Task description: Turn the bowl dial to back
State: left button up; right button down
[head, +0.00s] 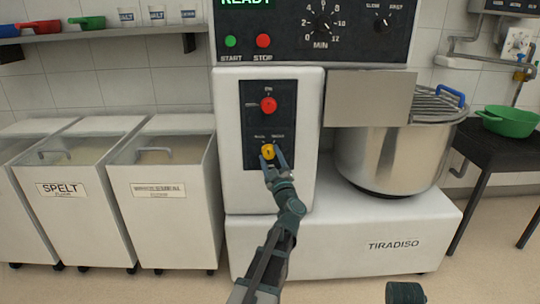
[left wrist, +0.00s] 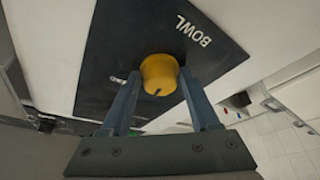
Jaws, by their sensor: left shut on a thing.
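The bowl dial (head: 267,152) is a yellow knob low on the dark panel at the front of the white mixer. Small labels sit just above it, too small to read surely. In the left wrist view the yellow dial (left wrist: 159,74) shows a dark mark on its rim, and the word BOWL is printed on the panel beside it. My left gripper (head: 274,158) is at the dial, with its fingers shut on either side of it. Its fingers (left wrist: 157,80) also flank the dial in the left wrist view. My right gripper is not clearly in view.
A red knob (head: 268,105) is above the dial on the same panel. The steel mixing bowl (head: 388,158) stands to the right under a grey guard (head: 370,98). Flour bins (head: 165,205) stand left of the mixer. A green bowl (head: 508,121) sits on a dark table at right.

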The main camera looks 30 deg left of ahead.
pick_arm(q)
jog(key=shift+r+n+g+p, duration=0.1)
jog(key=shift+n+g+p, duration=0.45)
jog(key=shift+n, duration=0.75)
jog(key=shift+r+n+g+p, duration=0.1)
jog(key=shift+n+g+p, duration=0.4)
jog(key=shift+n, duration=0.8)
jog(key=shift+y, duration=0.3)
jog(key=o, duration=1.2)
jog(key=b+v, duration=0.2)
jog(key=v, duration=1.2)
jog(key=shift+r, duration=0.1)
